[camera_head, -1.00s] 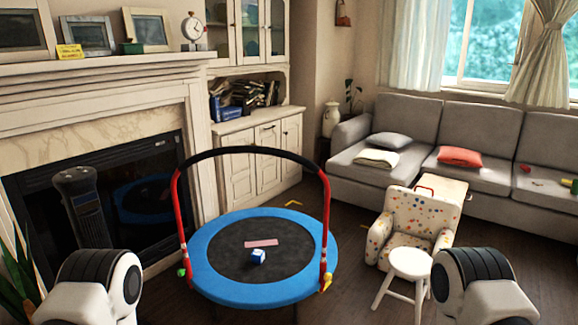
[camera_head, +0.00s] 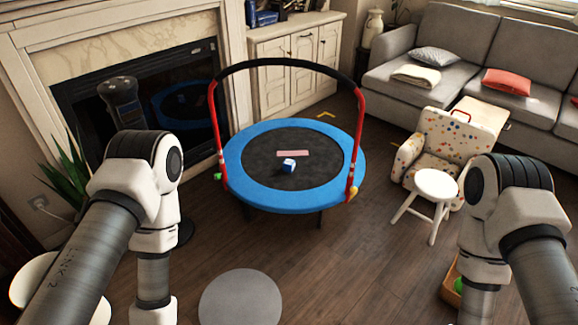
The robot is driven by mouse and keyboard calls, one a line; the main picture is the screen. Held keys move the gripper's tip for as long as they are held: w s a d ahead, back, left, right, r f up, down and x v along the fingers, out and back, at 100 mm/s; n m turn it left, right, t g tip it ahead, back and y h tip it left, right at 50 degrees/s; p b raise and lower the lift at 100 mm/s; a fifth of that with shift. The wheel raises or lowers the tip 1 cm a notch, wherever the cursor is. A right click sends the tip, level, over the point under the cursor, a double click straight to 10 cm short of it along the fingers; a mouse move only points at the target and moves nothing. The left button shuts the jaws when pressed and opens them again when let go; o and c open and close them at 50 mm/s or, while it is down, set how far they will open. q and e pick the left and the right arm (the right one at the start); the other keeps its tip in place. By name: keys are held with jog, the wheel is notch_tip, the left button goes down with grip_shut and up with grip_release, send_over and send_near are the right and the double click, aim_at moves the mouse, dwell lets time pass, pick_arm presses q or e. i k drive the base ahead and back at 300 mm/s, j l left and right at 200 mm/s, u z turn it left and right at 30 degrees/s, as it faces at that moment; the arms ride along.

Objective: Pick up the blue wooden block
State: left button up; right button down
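A small block (camera_head: 289,165), blue with a white top face, sits on the black bed of a round trampoline (camera_head: 252,186) with a blue rim. A flat pink piece (camera_head: 293,153) lies just behind it. My two arms show at the lower left and lower right of the head view, well short of the trampoline. Both arms hang down and their grippers are below the picture's edge, out of sight.
The trampoline has a red and black arched handlebar (camera_head: 288,62). A white stool (camera_head: 436,185) and a spotted armchair (camera_head: 459,135) stand to its right. A grey round disc (camera_head: 241,298) is in front. Wooden floor lies bare around the trampoline's front.

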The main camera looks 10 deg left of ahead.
aim_at(289, 165)
jog(key=i+l+u, duration=0.15)
jog(key=i+l, duration=0.35)
jog(key=i, duration=0.4)
jog(key=i+l+u, duration=0.2)
jog(key=i+l, duration=0.35)
jog(key=i, duration=0.35)
jog(key=i+l+u, duration=0.15)
jog(key=i+l, duration=0.6)
jog(key=i, duration=0.1)
